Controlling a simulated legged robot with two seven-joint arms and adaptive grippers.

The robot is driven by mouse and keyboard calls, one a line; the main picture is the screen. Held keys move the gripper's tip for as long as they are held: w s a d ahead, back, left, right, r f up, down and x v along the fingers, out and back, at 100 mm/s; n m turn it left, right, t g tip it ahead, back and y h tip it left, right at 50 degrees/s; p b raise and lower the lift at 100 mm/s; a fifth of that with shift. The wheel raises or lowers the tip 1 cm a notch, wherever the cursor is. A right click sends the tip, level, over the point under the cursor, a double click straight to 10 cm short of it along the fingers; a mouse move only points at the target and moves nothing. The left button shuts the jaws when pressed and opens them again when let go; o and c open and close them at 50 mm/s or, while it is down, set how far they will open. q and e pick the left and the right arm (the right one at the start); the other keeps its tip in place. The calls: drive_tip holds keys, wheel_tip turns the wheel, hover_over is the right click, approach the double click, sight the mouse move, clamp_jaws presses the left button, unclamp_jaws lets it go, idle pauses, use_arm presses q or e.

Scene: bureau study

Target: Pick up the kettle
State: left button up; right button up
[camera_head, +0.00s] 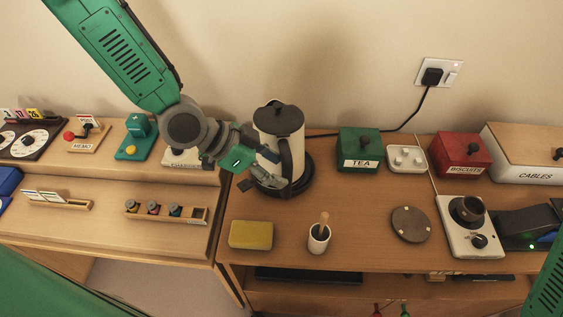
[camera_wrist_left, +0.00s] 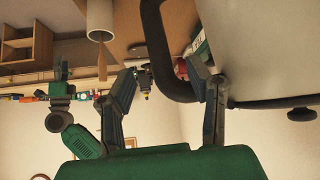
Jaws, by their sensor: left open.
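The kettle (camera_head: 279,124) is pale with a black lid and a black handle, upright on a dark round base (camera_head: 303,185) at the middle of the desk. My left gripper (camera_head: 274,169) reaches in from the left at the kettle's lower front, by the handle. In the left wrist view its fingers (camera_wrist_left: 165,72) are apart, with the black handle (camera_wrist_left: 158,50) between them and the pale kettle body (camera_wrist_left: 270,50) at right. I cannot tell whether a finger touches the handle. What looks like my right gripper (camera_wrist_left: 61,78) shows small in that view, its jaws unclear.
A yellow sponge-like block (camera_head: 251,235) and a white cup (camera_head: 318,239) with a wooden handle stand in front of the kettle. A green TEA box (camera_head: 360,150) is to its right. A black cord (camera_head: 410,115) runs behind to the wall socket. A raised organiser (camera_head: 165,180) lies left.

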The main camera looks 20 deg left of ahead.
sight(287, 175)
use_arm(q)
drive_tip(key=x, duration=0.4)
drive_tip(key=shift+a+f, duration=0.3)
drive_tip(key=shift+a, duration=0.05)
drive_tip(key=shift+d, duration=0.15)
clamp_jaws()
drive_tip(key=shift+r, duration=0.15)
